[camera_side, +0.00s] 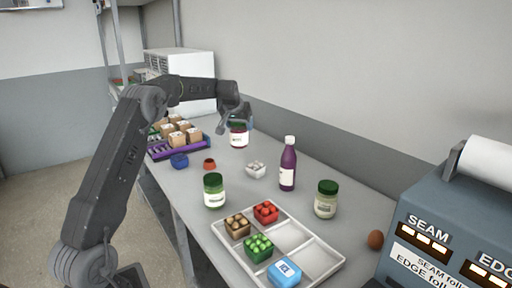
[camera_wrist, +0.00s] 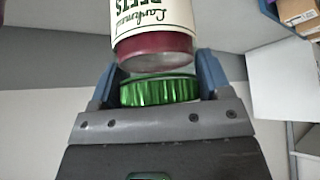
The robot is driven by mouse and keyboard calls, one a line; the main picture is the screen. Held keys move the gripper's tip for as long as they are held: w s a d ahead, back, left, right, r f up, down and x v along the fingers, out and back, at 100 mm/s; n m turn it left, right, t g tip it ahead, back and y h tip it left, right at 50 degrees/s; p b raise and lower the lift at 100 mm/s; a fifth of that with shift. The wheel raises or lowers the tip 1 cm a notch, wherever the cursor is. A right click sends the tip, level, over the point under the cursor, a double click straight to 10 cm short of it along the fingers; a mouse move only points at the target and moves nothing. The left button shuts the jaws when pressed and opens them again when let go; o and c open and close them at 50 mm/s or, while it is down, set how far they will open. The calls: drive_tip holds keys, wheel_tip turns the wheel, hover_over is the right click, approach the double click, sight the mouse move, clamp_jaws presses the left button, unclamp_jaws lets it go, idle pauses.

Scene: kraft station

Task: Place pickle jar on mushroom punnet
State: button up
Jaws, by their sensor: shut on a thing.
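My gripper (camera_side: 238,118) is shut on the green lid (camera_wrist: 160,90) of a beets jar, with the blue fingers on either side of it. The jar (camera_side: 238,138) hangs upright below the fingers, with dark red contents; its label reads BEETS in the wrist view (camera_wrist: 150,15). I cannot tell whether its base touches the counter. A green-lidded jar with green contents (camera_side: 214,191), apparently the pickle jar, stands upright on the counter at the front, apart from my gripper. A pale punnet with whitish pieces (camera_side: 256,171), apparently the mushroom punnet, sits on the counter between them.
A white divided tray (camera_side: 318,262) holds several punnets and a blue box. A small red punnet (camera_side: 209,164), blue item (camera_side: 179,160) and purple crate (camera_side: 178,152) lie left.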

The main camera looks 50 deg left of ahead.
drive_tip(key=shift+w+d+f, duration=0.55)
drive_tip(key=shift+w+f, duration=0.3)
drive_tip(key=shift+f, duration=0.4)
drive_tip(key=shift+w+d+f, duration=0.5)
drive_tip(key=shift+w+f, duration=0.4)
drive_tip(key=shift+f, duration=0.35)
drive_tip(key=shift+w+d+f, duration=0.55)
drive_tip(key=shift+w+f, duration=0.3)
drive_tip(key=shift+f, duration=0.4)
drive_tip(key=shift+f, duration=0.15)
drive_tip(key=o, duration=1.2)
drive_tip(key=shift+f, duration=0.1)
drive_tip(key=shift+o, duration=0.2)
